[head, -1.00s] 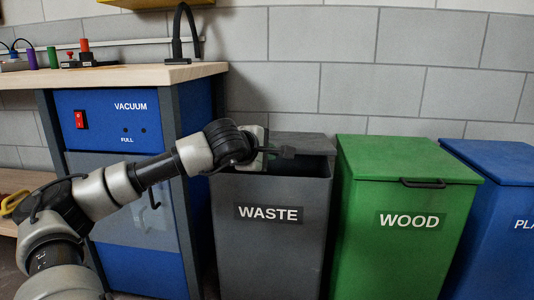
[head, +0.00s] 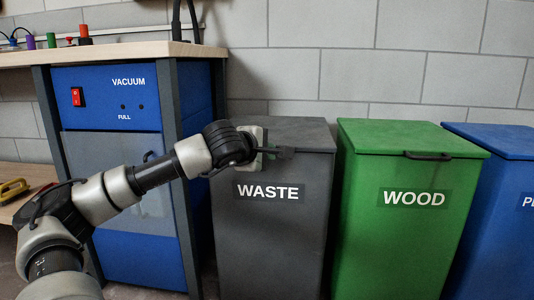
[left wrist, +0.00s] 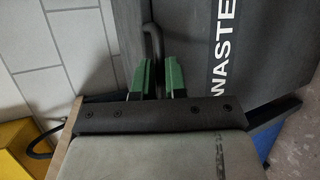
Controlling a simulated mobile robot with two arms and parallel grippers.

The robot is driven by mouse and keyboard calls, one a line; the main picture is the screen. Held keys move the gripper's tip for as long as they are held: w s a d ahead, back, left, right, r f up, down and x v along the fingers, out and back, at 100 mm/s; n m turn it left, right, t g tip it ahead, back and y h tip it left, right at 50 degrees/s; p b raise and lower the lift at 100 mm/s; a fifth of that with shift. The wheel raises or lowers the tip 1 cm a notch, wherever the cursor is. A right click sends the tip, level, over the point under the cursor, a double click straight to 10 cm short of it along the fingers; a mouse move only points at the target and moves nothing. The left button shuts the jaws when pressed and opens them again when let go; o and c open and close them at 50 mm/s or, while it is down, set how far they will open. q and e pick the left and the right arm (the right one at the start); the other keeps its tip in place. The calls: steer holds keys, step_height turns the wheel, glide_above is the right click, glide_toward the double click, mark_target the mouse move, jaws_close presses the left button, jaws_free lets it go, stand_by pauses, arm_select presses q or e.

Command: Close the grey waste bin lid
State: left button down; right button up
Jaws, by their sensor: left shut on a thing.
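The grey waste bin (head: 268,235) stands in the middle of the head view with a white WASTE label on its front. Its grey lid (head: 295,132) lies level across the top, and no opening shows between lid and bin. My left gripper (head: 268,152) is at the lid's front edge, shut on the dark lid handle (head: 286,153). In the left wrist view the green fingers of the left gripper (left wrist: 159,78) close around the dark handle (left wrist: 153,42), beside the bin front (left wrist: 195,60). My right gripper is not in view.
A green WOOD bin (head: 400,235) with a shut lid stands close on the right, and a blue bin (head: 495,190) beyond it. A blue vacuum cabinet (head: 110,90) under a wooden worktop (head: 120,52) stands on the left. A grey block wall is behind.

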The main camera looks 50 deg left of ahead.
arm_select(q)
steer(key=shift+d+f, duration=0.2)
steer(key=shift+f, duration=0.4)
steer(key=shift+d+f, duration=0.15)
steer(key=shift+f, duration=0.45)
steer(key=c, duration=1.6)
jaws_free()
steer(key=o, duration=0.4)
steer(key=shift+s+a, duration=0.15)
steer(key=shift+a, duration=0.05)
steer(key=shift+o, duration=0.2)
steer(key=shift+s+r, duration=0.1)
steer(key=r+v, duration=0.1)
steer(key=v, duration=1)
steer(key=shift+a, duration=0.15)
